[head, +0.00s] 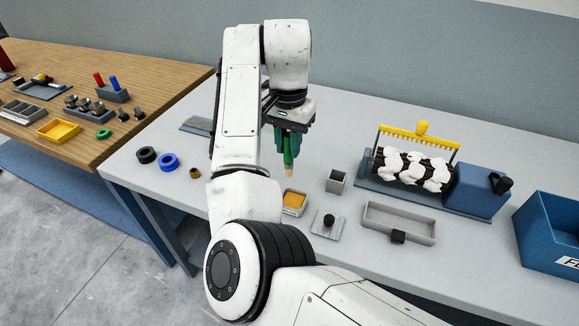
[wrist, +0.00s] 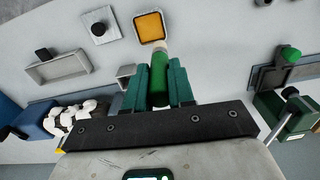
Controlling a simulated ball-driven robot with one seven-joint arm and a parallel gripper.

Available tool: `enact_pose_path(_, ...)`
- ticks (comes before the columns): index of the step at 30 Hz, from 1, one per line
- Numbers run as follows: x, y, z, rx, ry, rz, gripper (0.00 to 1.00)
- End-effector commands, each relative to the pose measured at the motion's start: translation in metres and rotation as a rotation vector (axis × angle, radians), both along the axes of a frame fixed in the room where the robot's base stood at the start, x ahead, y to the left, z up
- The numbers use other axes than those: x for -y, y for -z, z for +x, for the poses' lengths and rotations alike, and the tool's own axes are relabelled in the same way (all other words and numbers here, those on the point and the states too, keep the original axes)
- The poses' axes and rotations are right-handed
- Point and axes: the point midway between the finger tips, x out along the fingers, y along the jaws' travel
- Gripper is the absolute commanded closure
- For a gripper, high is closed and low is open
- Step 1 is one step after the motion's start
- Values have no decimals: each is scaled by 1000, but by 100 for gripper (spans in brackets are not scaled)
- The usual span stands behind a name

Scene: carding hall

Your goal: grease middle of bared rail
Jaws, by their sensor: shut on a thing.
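My gripper (head: 289,145) is shut on a green-handled brush (head: 289,163), which points down with its pale tip free. The brush (wrist: 159,72) also shows between the green fingers in the wrist view. A small square tin of orange-yellow grease (head: 294,202) stands on the grey bench below the brush; in the wrist view the tin (wrist: 150,27) lies just beyond the tip. The tip looks above the tin, but contact is unclear. A device with a green knob (wrist: 290,55) and a grey frame is partly cut off at the wrist view's right. I cannot make out the bared rail for certain.
A square plate with a black knob (head: 328,224), a small grey box (head: 337,181) and a long grey tray (head: 400,222) stand near the tin. A roller with white fluff (head: 412,171), a yellow comb (head: 423,134) and a blue bin (head: 548,234) are rightward. Rings (head: 168,162) lie left.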

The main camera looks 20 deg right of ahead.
Motion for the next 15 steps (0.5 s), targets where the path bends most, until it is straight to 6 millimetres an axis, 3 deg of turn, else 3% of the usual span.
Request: enact_pose_path(15,2,43,-14,-1,-1,-1,100)
